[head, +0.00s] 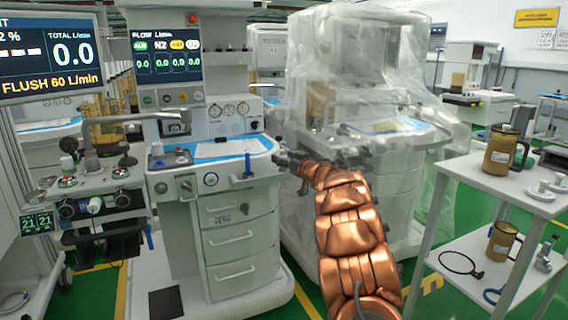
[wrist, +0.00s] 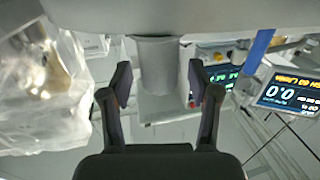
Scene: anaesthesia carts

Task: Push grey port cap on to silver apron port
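My gripper (head: 280,160) is at the right end of the near cart's blue-edged apron (head: 262,146). In the wrist view, which is upside down, my gripper (wrist: 160,85) is open, with a finger on each side of a plain grey cylinder (wrist: 156,68). Narrow gaps show between the cylinder and both fingers. The cylinder joins a pale surface at the picture's top; I cannot tell whether it is the port cap. In the head view it is hidden by my gripper.
A blue upright piece (head: 248,166) stands at the apron front and also shows in the wrist view (wrist: 261,47). A plastic-draped cart (head: 420,85) stands just right of my gripper. A trolley (head: 480,175) with jugs stands at right. Green floor is free between them.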

